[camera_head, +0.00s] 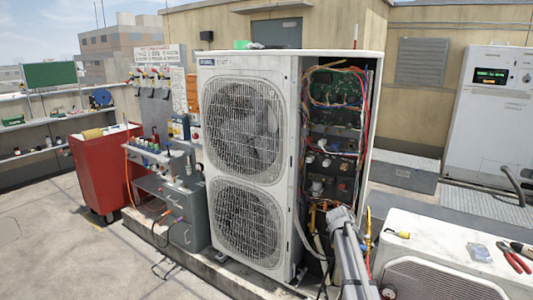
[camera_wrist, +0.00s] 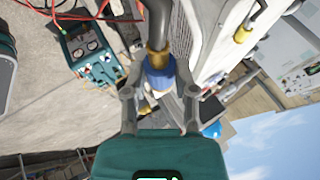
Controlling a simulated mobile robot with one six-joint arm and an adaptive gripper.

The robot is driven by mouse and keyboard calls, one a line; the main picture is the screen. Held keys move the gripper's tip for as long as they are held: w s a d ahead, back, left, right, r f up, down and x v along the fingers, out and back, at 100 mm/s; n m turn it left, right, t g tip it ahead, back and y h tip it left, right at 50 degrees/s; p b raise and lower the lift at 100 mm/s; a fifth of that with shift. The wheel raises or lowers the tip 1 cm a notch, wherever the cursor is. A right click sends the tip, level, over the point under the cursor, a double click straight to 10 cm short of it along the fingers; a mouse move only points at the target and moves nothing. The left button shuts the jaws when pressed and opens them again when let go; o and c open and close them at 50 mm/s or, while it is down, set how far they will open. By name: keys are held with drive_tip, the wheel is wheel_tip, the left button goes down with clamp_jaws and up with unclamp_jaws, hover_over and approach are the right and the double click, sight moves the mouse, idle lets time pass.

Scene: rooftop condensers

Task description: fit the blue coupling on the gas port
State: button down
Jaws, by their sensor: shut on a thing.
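The blue coupling (camera_wrist: 160,77) shows in the wrist view, below a brass collar on a thick dark hose. My gripper (camera_wrist: 160,88) has one finger on each side of it and is shut on it. A small brass piece (camera_wrist: 147,107) shows below the coupling, between the fingers; I cannot tell whether it is the gas port. In the head view my gripper (camera_head: 341,216) is at the lower right of the tall condenser (camera_head: 243,150), by its open service side. The coupling and the gas port cannot be made out there.
Pipes and loose wires (camera_head: 318,215) crowd the condenser's open side. A low white unit (camera_head: 435,245) with red pliers (camera_head: 514,258) stands at the right. A red cabinet (camera_head: 103,175) and grey workbench stand left. A teal gauge box (camera_wrist: 92,55) and another hose fitting (camera_wrist: 242,34) show in the wrist view.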

wheel_tip(320, 180, up, 9)
drive_tip(key=p, duration=0.8)
drive_tip(key=shift+s+f, duration=0.1)
